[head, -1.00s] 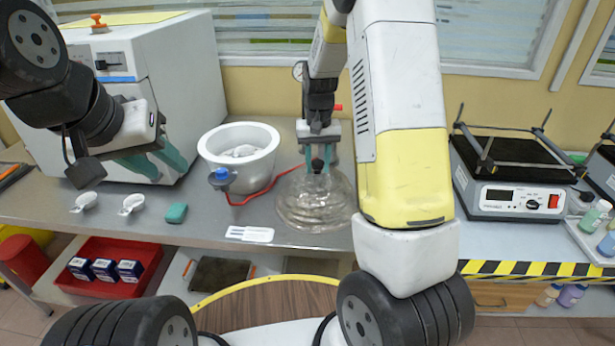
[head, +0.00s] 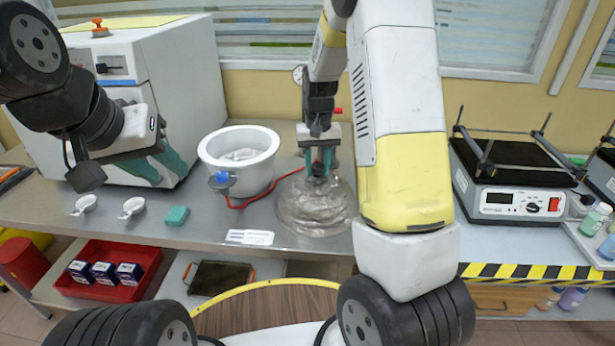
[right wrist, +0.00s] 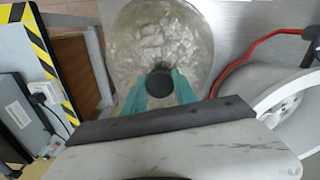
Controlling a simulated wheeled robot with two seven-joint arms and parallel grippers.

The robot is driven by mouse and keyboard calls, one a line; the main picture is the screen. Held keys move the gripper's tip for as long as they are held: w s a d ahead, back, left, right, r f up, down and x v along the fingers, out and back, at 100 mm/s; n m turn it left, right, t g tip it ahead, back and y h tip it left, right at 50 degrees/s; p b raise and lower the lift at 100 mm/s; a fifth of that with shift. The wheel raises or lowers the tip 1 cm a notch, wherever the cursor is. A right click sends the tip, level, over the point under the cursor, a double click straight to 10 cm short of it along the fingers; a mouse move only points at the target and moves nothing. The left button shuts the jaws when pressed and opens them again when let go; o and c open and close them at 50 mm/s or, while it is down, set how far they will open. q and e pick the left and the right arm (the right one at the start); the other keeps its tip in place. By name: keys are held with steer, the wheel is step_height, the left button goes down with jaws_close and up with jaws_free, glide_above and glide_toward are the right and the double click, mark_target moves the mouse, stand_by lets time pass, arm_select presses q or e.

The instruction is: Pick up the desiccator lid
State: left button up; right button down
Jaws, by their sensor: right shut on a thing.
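The desiccator lid (head: 312,210) is a clear, round glass dome with a dark knob on top, resting on the grey bench in the head view. It also shows from above in the right wrist view (right wrist: 165,35), with its black knob (right wrist: 159,83). My right gripper (head: 320,170) points down over the lid, its teal fingers shut on the knob from both sides. My left gripper (head: 160,172) hangs over the bench at the left, in front of the white machine. Its teal fingers are apart and hold nothing.
A white round vessel (head: 212,160) with a blue valve stands left of the lid, and a red hose (head: 262,198) runs between them. Small white cups (head: 133,206) and a teal block (head: 177,215) lie further left. A hot-plate-like device (head: 515,185) stands at the right.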

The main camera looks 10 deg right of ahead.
steer(key=shift+s+f, duration=0.15)
steer(key=shift+s, duration=0.1)
